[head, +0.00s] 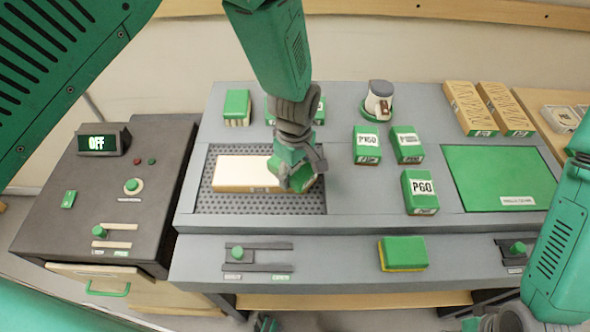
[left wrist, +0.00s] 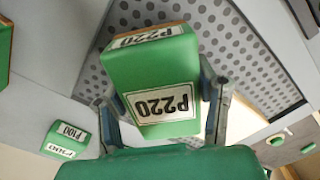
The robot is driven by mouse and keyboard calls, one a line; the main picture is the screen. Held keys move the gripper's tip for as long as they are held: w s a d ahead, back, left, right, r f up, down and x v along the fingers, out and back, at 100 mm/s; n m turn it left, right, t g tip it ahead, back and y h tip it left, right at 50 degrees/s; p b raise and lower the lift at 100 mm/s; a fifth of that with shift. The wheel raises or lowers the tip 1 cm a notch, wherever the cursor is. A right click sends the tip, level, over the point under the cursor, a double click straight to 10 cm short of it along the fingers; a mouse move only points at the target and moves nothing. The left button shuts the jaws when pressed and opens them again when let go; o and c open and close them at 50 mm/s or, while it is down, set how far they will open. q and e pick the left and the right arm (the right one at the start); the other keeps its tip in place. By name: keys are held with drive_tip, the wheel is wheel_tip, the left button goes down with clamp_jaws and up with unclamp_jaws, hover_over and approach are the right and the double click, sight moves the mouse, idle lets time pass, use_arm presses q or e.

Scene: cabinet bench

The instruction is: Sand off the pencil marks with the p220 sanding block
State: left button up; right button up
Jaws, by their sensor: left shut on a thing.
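My left gripper (head: 300,178) is shut on the green P220 sanding block (left wrist: 148,85), with a finger on each side of it in the left wrist view. The block's white P220 labels face the wrist camera. In the head view, this gripper is over the right end of a pale wooden board (head: 240,173) and hides that end. I cannot tell whether the block touches the board. The board lies on a perforated dark panel (head: 230,203). No pencil marks can be made out. My right gripper (head: 490,322) shows only partly at the lower right edge.
Other sanding blocks stand around: P60 (head: 420,192), P150 or P160 (head: 366,145), P100 (left wrist: 68,140). A green-yellow pad (head: 403,253) lies on the front ledge. A green mat (head: 498,178) is at right. A control box (head: 103,142) reads OFF at left.

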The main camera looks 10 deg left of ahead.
sight(269, 177)
use_arm(q)
drive_tip(key=shift+s+a+r+p, duration=0.2)
drive_tip(key=shift+s+a+p, duration=0.15)
drive_tip(key=shift+a, duration=0.4)
drive_tip(key=shift+s+a+f, duration=0.1)
drive_tip(key=shift+s+a, duration=0.05)
drive_tip(key=shift+a, duration=0.65)
drive_tip(key=shift+s+a+f, duration=0.1)
drive_tip(key=shift+a, duration=0.7)
drive_tip(key=shift+s+a+p, duration=0.2)
drive_tip(key=shift+a+p, duration=0.2)
drive_tip(key=shift+a, duration=0.1)
use_arm(e)
drive_tip(key=shift+d+r, duration=0.25)
drive_tip(key=shift+r, duration=0.65)
